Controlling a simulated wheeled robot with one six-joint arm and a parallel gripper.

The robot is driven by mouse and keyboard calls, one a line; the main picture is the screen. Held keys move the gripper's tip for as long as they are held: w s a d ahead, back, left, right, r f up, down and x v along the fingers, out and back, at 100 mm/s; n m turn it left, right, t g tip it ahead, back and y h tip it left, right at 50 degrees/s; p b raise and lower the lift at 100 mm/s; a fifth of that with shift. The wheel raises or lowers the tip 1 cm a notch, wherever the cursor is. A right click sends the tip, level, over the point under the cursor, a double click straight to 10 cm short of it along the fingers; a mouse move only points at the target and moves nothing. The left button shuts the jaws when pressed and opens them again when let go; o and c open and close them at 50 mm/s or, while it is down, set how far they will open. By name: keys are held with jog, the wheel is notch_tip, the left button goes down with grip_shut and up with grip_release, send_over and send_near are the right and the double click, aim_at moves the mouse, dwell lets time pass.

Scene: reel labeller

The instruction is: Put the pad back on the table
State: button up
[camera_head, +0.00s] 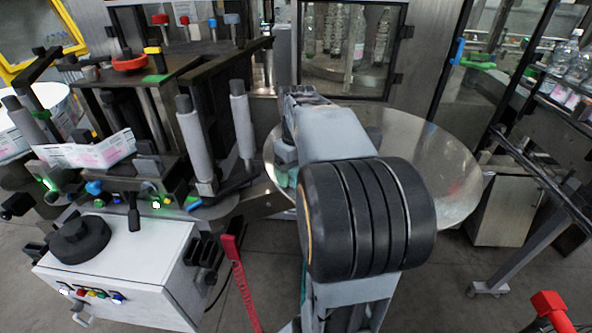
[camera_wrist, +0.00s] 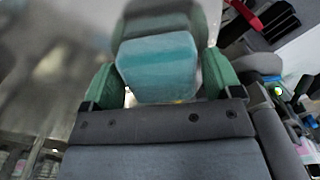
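The pad (camera_wrist: 158,68) is a teal block in the wrist view. It sits between the two green fingers of my gripper (camera_wrist: 160,75), which are closed against its sides. In the head view, my gripper (camera_head: 284,165) is at the left edge of the round, shiny metal table (camera_head: 440,175), mostly hidden behind my own arm. Only small green and teal patches of the fingers and pad show there. I cannot tell whether the pad touches the table. The table's surface also shows blurred in the wrist view (camera_wrist: 50,60).
The labelling machine (camera_head: 190,120) with grey rollers stands left of the table. A white control box (camera_head: 125,265) with a black knob is at the front left, beside a red handle (camera_head: 238,280). A bottle conveyor (camera_head: 560,95) runs at the right. The table's right side is clear.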

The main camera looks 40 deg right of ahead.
jog(key=shift+o, duration=0.6)
jog(key=shift+r, duration=0.1)
notch_tip(320, 180, up, 12)
jog(key=p, duration=0.1)
jog(key=s+a+f+t, duration=0.2)
jog(key=s+a+f, duration=0.1)
jog(key=a+f, duration=0.5)
jog(key=s+a+f+t, duration=0.2)
jog(key=s+a+f, duration=0.1)
jog(key=a+f, duration=0.5)
jog(key=shift+s+a, duration=0.3)
jog(key=shift+a, duration=0.8)
